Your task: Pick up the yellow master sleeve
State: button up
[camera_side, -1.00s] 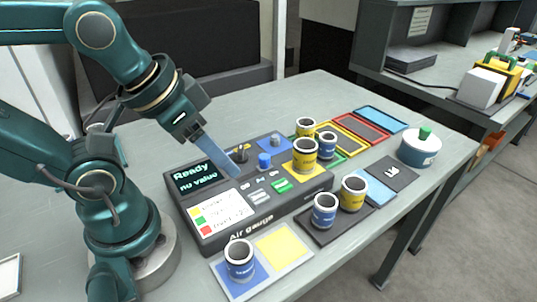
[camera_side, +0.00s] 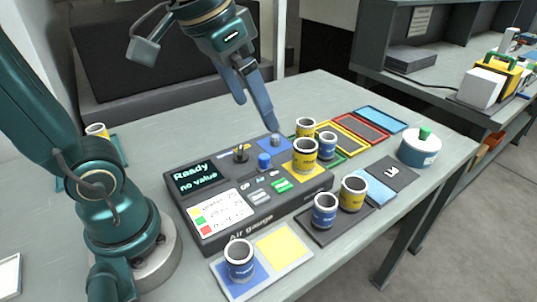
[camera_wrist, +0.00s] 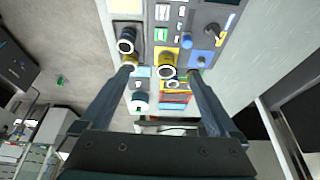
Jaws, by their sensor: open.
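A yellow sleeve (camera_side: 305,157) stands upright on the yellow square of the air gauge (camera_side: 240,225). Other yellow sleeves stand on the dark tray (camera_side: 352,194) and behind the gauge (camera_side: 305,126). I cannot read which one is the master. My gripper (camera_side: 273,127) is open and empty, above the back of the gauge, up and left of the sleeve on it. In the wrist view that yellow sleeve (camera_wrist: 167,60) shows between the fingers of my gripper (camera_wrist: 160,71), apart from them.
Blue sleeves stand on the tray (camera_side: 324,210), behind the gauge (camera_side: 327,145) and on the blue-and-yellow plate (camera_side: 239,261), whose yellow square is empty. The gauge has a blue knob (camera_side: 264,161) and a dark lever (camera_side: 240,154).

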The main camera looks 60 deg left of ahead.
jog(key=w+g, duration=0.2)
jog(key=w, duration=0.5)
jog(key=g, duration=0.3)
send_over(306, 145)
jog(key=s+d, duration=0.1)
jog(key=f, duration=0.9)
jog(key=shift+s+d+f, duration=0.15)
jog(key=shift+d+f, duration=0.05)
jog(key=shift+f, duration=2.75)
grip_shut()
